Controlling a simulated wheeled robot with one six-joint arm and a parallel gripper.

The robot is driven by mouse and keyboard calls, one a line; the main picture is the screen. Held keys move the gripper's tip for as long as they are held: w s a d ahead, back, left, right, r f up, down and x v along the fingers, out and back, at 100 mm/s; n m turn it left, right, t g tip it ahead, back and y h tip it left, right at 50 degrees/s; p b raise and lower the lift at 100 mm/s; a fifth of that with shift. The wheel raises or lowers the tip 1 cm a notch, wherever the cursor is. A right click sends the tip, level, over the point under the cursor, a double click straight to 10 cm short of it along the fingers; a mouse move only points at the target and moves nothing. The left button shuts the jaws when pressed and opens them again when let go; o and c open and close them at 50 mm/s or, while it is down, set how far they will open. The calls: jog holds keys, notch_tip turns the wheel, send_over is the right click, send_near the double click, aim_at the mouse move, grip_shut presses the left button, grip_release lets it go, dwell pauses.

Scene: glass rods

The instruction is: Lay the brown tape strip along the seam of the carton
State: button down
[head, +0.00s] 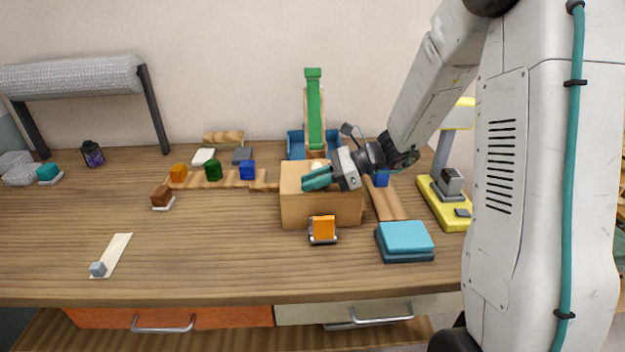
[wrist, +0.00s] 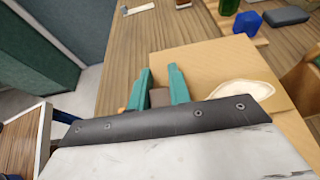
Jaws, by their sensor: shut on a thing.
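The tan carton (head: 296,212) stands on the table right of centre, and its top also shows in the wrist view (wrist: 195,62). My gripper (head: 306,183) reaches in from the right, with its teal fingers at the carton's top. In the wrist view my gripper (wrist: 160,88) is shut on a small dark brown piece (wrist: 160,97), seemingly the brown tape strip. Most of that piece is hidden, and I cannot tell whether it touches the carton. A white oval patch (wrist: 241,91) lies on the carton's top. The seam is not clearly visible.
An orange block (head: 323,228) stands before the carton, and a teal box (head: 405,237) at its right. A green upright (head: 314,115) rises behind it from a blue tray. Small coloured blocks (head: 213,171) stand to the left. The front-left tabletop is mostly clear.

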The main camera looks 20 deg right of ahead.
jog(key=c, duration=1.3)
grip_release()
jog(key=shift+f, duration=0.1)
